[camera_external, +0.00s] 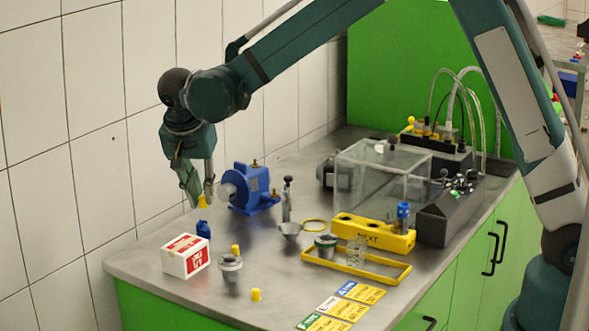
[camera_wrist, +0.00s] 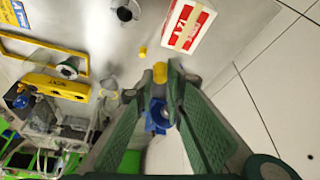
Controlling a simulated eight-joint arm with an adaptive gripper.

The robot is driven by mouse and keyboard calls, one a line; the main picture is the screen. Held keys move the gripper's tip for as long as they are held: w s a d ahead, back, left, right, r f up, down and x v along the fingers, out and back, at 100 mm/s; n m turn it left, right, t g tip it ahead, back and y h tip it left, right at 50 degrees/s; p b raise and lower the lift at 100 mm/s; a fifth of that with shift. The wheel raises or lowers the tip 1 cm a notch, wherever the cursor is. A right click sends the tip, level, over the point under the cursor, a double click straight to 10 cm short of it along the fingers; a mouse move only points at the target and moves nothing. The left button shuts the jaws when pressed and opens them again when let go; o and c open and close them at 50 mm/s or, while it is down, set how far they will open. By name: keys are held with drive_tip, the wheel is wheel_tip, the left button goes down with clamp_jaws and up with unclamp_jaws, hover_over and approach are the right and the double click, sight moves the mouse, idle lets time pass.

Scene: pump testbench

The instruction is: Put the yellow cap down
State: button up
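My gripper (camera_external: 200,198) is near the tiled wall, fingers pointing down. A yellow cap (camera_external: 203,201) is held between its fingertips, above the bench and apart from it. In the wrist view the cap (camera_wrist: 160,72) sits between the two fingertips (camera_wrist: 161,78). In the external view a small blue bottle (camera_external: 203,229) stands just below the held cap. Another yellow cap (camera_external: 256,295) lies at the front of the bench.
A white-red box (camera_external: 185,256) and a grey cup (camera_external: 230,268) stand nearby, with a small yellow piece (camera_external: 235,250) behind the cup. A blue pump (camera_external: 250,187) stands right of my gripper. Right are a yellow rack (camera_external: 373,235) and clear enclosure (camera_external: 384,172). Bench between the cup and yellow frame is clear.

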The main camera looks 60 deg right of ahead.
drive_tip(key=w, duration=0.1)
drive_tip(key=w+a, duration=0.1)
drive_tip(key=w, duration=0.1)
drive_tip(key=shift+w+a+r, duration=0.15)
drive_tip(key=shift+a+r, duration=0.15)
drive_tip(key=shift+r, duration=0.05)
drive_tip(key=shift+f, duration=0.1)
hover_over(192, 241)
drive_tip(key=a, duration=0.1)
drive_tip(key=shift+s+a+f+p, duration=0.1)
drive_tip(key=shift+s+f+p, duration=0.05)
drive_tip(key=shift+f, duration=1.4)
drive_tip(key=shift+s+a+f+p, duration=0.1)
drive_tip(key=shift+f+p, duration=0.05)
drive_tip(key=shift+f, duration=1.35)
drive_tip(key=shift+f, duration=1.9)
drive_tip(key=shift+f, duration=0.1)
